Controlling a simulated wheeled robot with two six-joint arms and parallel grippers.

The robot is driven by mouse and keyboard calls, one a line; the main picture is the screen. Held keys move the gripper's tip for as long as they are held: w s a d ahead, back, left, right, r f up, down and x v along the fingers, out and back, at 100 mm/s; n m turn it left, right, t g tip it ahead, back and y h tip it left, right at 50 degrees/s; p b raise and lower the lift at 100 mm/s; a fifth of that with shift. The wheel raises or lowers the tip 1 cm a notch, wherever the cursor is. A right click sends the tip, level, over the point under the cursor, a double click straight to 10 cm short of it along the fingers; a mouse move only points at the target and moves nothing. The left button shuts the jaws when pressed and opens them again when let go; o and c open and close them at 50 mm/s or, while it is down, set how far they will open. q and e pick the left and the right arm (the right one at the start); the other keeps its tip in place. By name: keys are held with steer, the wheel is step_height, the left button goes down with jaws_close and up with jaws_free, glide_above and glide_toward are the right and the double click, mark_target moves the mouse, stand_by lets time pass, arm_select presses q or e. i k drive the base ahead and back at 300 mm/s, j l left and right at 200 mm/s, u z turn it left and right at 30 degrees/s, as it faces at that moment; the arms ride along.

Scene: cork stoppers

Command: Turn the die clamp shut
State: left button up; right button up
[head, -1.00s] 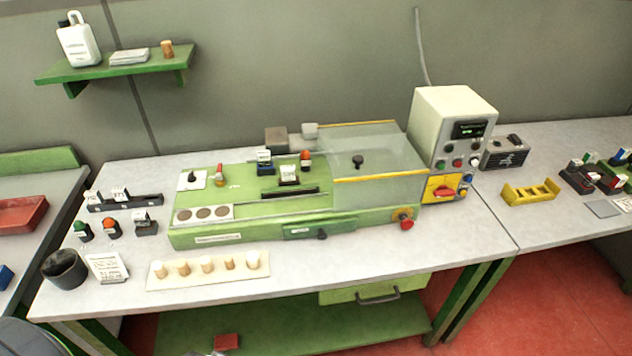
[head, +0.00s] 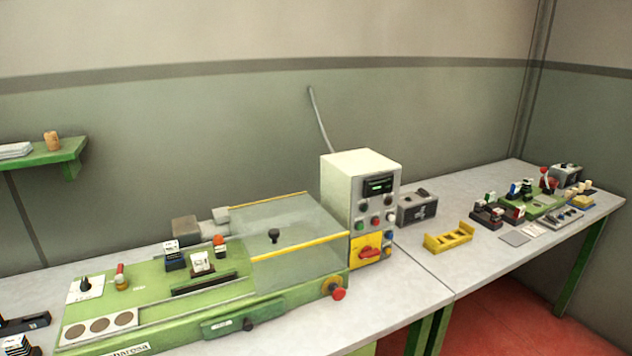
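The green machine (head: 140,290) stands on the grey bench at the lower left of the head view. At its left end is a small red-handled lever (head: 121,272) on a brass-coloured base, with the handle upright. Beside it a black knob (head: 86,286) sits on a white plate. Two small dark blocks with white tops, one (head: 174,255) with blue and one (head: 202,263) plain, stand near an orange-topped piece (head: 219,246). I cannot tell for sure which part is the die clamp or how it is set. Neither of my grippers is in view.
A clear cover (head: 300,235) with yellow edges spans the machine's right part. A yellow rack (head: 447,237) is on the right bench, with several small tools beyond.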

mark_target(120, 278)
steer(key=u, duration=1.3)
